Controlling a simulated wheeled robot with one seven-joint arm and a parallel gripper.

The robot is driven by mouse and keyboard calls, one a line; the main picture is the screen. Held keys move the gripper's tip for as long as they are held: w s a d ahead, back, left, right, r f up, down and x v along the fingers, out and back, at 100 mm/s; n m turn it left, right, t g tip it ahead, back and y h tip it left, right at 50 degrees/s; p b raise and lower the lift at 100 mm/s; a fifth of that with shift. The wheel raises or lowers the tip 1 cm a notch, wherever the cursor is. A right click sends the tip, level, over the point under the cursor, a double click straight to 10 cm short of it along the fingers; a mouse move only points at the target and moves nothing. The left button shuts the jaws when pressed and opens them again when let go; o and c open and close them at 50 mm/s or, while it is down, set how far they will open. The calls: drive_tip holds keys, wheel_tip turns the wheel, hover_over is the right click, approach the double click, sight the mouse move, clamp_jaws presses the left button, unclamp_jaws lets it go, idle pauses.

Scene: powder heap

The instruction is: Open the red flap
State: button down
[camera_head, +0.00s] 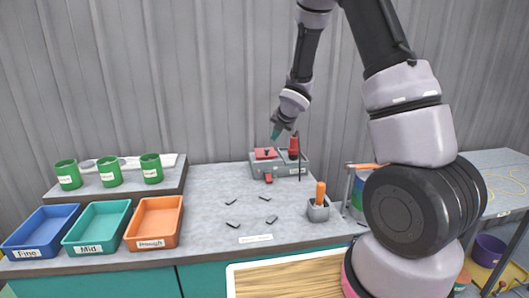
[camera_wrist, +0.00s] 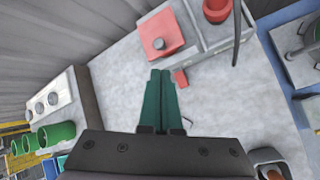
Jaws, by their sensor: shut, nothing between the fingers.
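The red flap (camera_head: 265,154) lies flat on top of a grey box (camera_head: 258,169) at the back of the bench. In the wrist view the red flap (camera_wrist: 160,36) is a red plate with a round knob on it, and it looks closed. My gripper (camera_head: 275,134) is above the box, close over the flap. In the wrist view its two green fingers (camera_wrist: 160,72) are together with nothing between them, and their tips point toward the flap's near edge. I cannot tell whether they touch it.
A red cylinder (camera_head: 293,147) stands on the box's right, with a dark cable or rod beside it. A small red piece (camera_head: 268,179) is at the box's front. Several dark pieces lie on the bench. Blue (camera_head: 40,228), teal (camera_head: 97,224) and orange (camera_head: 154,220) trays stand left.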

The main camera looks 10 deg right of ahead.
sight(262, 155)
drive_tip(key=shift+n, duration=0.8)
drive_tip(key=x, duration=1.2)
drive_tip(key=shift+s+a+f, duration=0.15)
drive_tip(key=shift+s+a, duration=0.25)
drive_tip(key=shift+w+r, duration=0.1)
drive_tip(key=shift+r, duration=0.3)
